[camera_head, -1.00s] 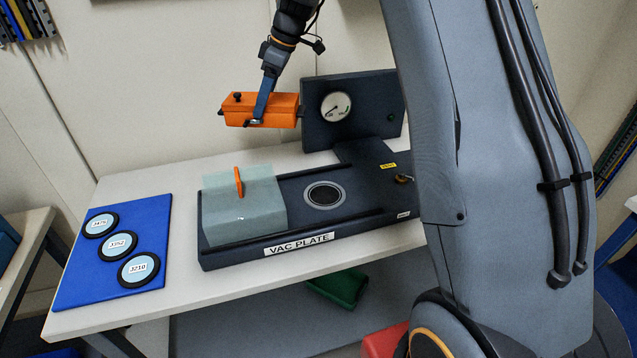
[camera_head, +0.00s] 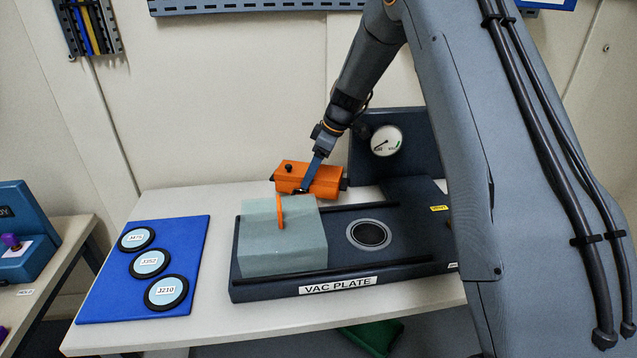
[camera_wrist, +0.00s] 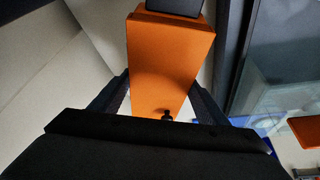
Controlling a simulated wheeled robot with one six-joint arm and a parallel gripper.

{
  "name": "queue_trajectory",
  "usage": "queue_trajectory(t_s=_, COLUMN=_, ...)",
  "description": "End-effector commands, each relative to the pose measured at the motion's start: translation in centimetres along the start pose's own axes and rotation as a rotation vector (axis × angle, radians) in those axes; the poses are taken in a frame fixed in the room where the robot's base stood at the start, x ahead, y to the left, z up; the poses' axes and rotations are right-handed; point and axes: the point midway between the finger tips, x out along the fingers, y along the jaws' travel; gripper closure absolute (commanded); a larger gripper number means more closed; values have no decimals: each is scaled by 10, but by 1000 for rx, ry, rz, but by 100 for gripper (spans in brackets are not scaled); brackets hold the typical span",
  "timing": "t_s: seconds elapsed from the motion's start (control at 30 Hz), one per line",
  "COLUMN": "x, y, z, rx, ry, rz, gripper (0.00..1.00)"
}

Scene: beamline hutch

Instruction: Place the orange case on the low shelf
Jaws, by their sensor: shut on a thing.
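The orange case (camera_head: 324,181) is a box with a black knob on top and dark end fittings. My gripper (camera_head: 304,188) is shut on it, with its blue fingers across the case. The case shows behind the pale green block, near the back of the bench; I cannot tell its exact height above the bench. In the wrist view the case (camera_wrist: 170,60) fills the space between the two dark fingers. A strip of the grey low shelf (camera_head: 260,351) shows under the bench at the bottom edge; the rest of it is out of frame.
A gauge (camera_head: 386,141) stands behind. A blue mat (camera_head: 112,299) with round discs lies left. A green bin (camera_head: 372,338) sits below.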

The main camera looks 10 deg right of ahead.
Motion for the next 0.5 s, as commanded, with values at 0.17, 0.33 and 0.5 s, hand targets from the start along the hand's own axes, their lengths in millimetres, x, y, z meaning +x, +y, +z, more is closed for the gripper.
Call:
queue_trajectory(t_s=0.17, x=9, y=1, z=5, rx=1, ry=0, rz=1, gripper=90)
queue_trajectory(t_s=0.33, x=29, y=1, z=14, rx=3, ry=0, rz=1, gripper=90)
queue_trajectory(t_s=0.5, x=35, y=2, z=17, rx=2, ry=1, rz=4, gripper=90)
